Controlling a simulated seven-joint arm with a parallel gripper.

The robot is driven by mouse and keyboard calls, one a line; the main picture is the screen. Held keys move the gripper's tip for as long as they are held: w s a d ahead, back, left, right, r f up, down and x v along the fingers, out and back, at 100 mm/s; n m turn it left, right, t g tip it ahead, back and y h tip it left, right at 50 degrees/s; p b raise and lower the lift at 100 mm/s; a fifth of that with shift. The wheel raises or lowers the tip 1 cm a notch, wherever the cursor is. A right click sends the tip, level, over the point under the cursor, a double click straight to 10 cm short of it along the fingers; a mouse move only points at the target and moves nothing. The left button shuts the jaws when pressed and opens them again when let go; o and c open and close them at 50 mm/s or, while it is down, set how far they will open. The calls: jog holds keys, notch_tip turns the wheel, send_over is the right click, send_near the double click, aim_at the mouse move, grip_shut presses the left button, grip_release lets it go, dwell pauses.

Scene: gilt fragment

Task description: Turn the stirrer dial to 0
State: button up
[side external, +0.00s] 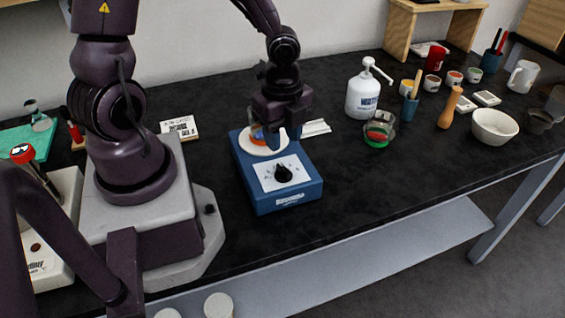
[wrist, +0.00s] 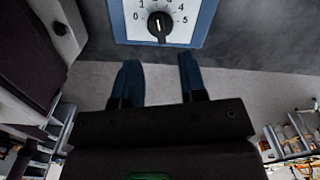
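The stirrer (side external: 300,192) is a blue box with a white round plate (side external: 254,148) on top and a white dial panel in front. Its black dial (side external: 283,173) shows at the top of the wrist view (wrist: 160,27), with 0 at its left and 5 at its right. The dial's ridge runs roughly up and down in that view; I cannot tell which number it marks. My gripper (wrist: 158,72) is open and empty, its two blue fingers apart from the dial. In the side view my gripper (side external: 275,135) hangs over the plate, behind the dial.
A white pump bottle (side external: 362,96) and a glass jar with green and red (side external: 379,130) stand to the right. The black bench (side external: 370,185) is clear right of the stirrer.

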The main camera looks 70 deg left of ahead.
aim_at(282, 167)
notch_tip(282, 167, down, 8)
jog(key=shift+r, duration=0.15)
jog(key=shift+c, duration=0.4)
grip_shut()
